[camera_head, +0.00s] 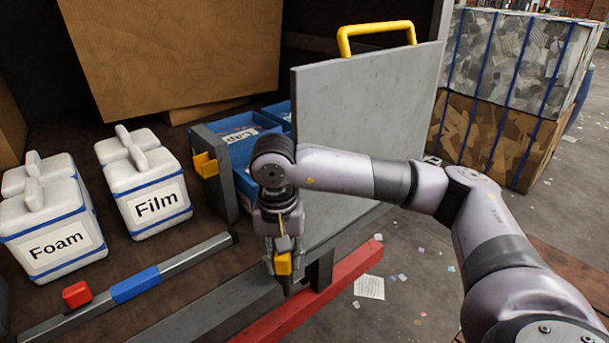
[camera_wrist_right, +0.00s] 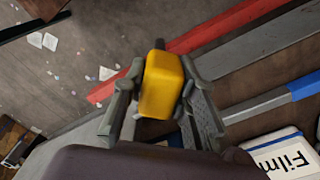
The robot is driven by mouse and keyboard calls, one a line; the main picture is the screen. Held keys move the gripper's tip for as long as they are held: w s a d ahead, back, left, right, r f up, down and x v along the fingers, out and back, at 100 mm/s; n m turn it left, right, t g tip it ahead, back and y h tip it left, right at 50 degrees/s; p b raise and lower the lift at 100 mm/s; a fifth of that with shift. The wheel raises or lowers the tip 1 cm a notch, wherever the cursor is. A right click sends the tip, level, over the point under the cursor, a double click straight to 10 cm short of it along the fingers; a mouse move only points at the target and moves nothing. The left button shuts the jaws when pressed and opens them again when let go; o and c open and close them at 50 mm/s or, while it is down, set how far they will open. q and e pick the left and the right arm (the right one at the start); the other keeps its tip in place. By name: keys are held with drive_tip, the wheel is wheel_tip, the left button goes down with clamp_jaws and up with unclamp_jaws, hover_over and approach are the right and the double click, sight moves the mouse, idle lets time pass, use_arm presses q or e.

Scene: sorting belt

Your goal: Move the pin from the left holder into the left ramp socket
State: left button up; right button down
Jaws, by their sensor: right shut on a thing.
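My right gripper (camera_head: 283,258) is shut on a pin with a yellow block-shaped head (camera_head: 284,265). The gripper points down and holds the pin near the lower edge of the grey panel, over the red bar. In the right wrist view the yellow head (camera_wrist_right: 161,84) sits between the two fingers (camera_wrist_right: 163,108), and a short dark shaft shows beyond it. A second yellow piece (camera_head: 205,164) sits on a dark upright beside the blue bins. I cannot make out the left ramp socket or the left holder for certain. My left gripper is not in view.
A grey panel (camera_head: 365,110) with a yellow handle (camera_head: 376,32) stands behind my right arm. A red bar (camera_head: 318,300) runs below the gripper. White Foam (camera_head: 50,225) and Film (camera_head: 148,190) boxes stand left, behind a rail with a red block (camera_head: 76,294). Blue bins (camera_head: 240,160) sit behind.

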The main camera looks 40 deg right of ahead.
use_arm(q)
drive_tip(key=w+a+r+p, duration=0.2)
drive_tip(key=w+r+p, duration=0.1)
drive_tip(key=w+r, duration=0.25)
use_arm(e)
drive_tip(key=w+d+r+m, duration=0.6)
drive_tip(key=w+r+m, duration=0.2)
drive_tip(key=r, duration=0.1)
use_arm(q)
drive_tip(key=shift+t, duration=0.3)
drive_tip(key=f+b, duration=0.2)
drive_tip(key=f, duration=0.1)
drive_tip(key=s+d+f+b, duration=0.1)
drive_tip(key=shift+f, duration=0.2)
use_arm(e)
wheel_tip(320, 180, down, 6)
drive_tip(key=d+m, duration=0.1)
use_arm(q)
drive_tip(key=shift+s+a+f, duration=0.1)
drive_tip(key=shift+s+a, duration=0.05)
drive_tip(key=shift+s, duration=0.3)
use_arm(e)
drive_tip(key=shift+s, duration=0.1)
use_arm(q)
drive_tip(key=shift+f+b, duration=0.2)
drive_tip(key=shift+b, duration=0.3)
use_arm(e)
drive_tip(key=shift+f, duration=0.15)
